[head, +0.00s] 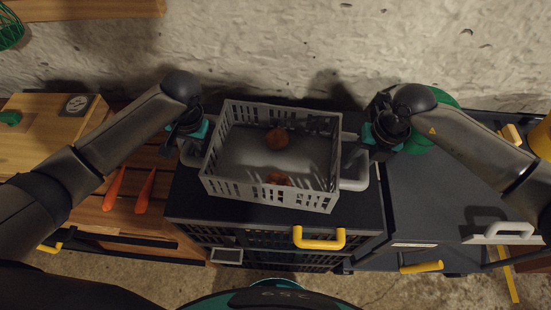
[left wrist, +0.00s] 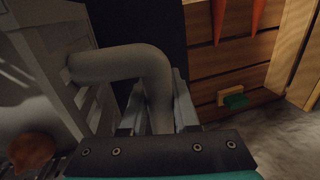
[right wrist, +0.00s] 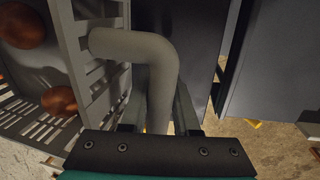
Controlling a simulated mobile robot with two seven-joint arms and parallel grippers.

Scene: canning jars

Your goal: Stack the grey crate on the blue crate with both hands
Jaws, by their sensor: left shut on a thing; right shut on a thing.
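The grey crate (head: 232,185) is a slatted basket in the middle of the head view, with two round orange-brown things (head: 277,138) inside. It is over a black cabinet top; I cannot tell whether it touches it. My left gripper (head: 190,142) is shut on the crate's left tube handle, which shows in the left wrist view (left wrist: 135,62). My right gripper (head: 374,142) is shut on the right handle (head: 354,165), also seen in the right wrist view (right wrist: 150,50). The blue crate cannot be made out in any view.
The black cabinet (head: 185,200) has a yellow handle (head: 319,238) at its front. A dark grey surface (head: 430,190) lies to the right. Two orange-handled tools (head: 145,190) hang at the wooden unit on the left. A rough pale wall (head: 280,60) closes off the back.

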